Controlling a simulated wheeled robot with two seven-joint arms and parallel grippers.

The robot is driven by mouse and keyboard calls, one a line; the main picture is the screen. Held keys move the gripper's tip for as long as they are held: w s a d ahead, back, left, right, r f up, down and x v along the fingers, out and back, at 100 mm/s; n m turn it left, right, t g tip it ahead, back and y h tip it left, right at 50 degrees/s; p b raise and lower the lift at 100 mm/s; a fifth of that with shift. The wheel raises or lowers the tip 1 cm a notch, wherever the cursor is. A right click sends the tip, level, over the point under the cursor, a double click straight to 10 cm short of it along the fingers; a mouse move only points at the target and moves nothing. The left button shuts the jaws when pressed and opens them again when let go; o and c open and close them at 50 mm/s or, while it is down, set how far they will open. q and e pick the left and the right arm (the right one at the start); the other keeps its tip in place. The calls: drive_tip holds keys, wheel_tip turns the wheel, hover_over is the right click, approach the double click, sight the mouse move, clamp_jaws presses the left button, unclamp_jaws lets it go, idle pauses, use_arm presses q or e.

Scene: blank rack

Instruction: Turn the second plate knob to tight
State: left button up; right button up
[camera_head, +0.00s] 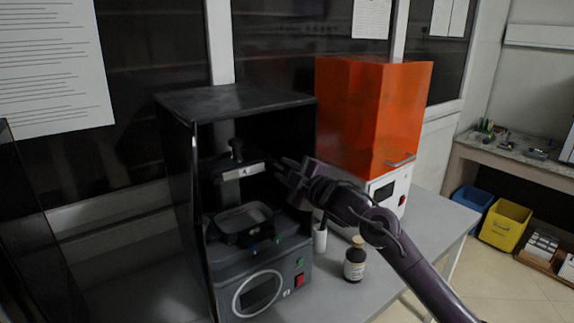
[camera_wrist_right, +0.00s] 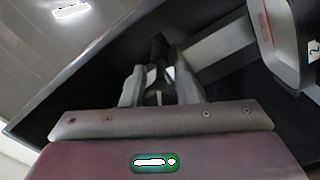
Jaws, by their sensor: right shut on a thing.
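The black printer (camera_head: 235,100) stands open at the front on the table. Inside it, a plate carrier (camera_head: 240,170) with a pale label bears an upright black knob (camera_head: 237,150). My right gripper (camera_head: 285,168) reaches in from the right, beside the carrier and apart from that black knob. In the right wrist view, my right gripper (camera_wrist_right: 160,82) is shut on a small dark knob-like piece (camera_wrist_right: 158,48), partly hidden by the fingers. Whether the knob is tight cannot be told. My left gripper is out of view.
A tray (camera_head: 243,217) sits low in the printer, above its front panel (camera_head: 262,290). An orange-hooded machine (camera_head: 365,110) stands to the right. A brown bottle (camera_head: 355,260) and a white container (camera_head: 320,238) stand close under my right arm.

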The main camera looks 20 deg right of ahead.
drive_tip(key=m+p, duration=0.4)
drive_tip(key=m, duration=0.2)
drive_tip(key=shift+m, duration=0.3)
drive_tip(key=m+p, duration=0.3)
drive_tip(key=shift+a+m, duration=0.1)
drive_tip(key=shift+m, duration=0.3)
drive_tip(key=shift+f+m+p, duration=0.1)
drive_tip(key=shift+m+p, duration=0.55)
drive_tip(key=shift+m, duration=0.15)
drive_tip(key=shift+f, duration=0.1)
drive_tip(key=o, duration=1)
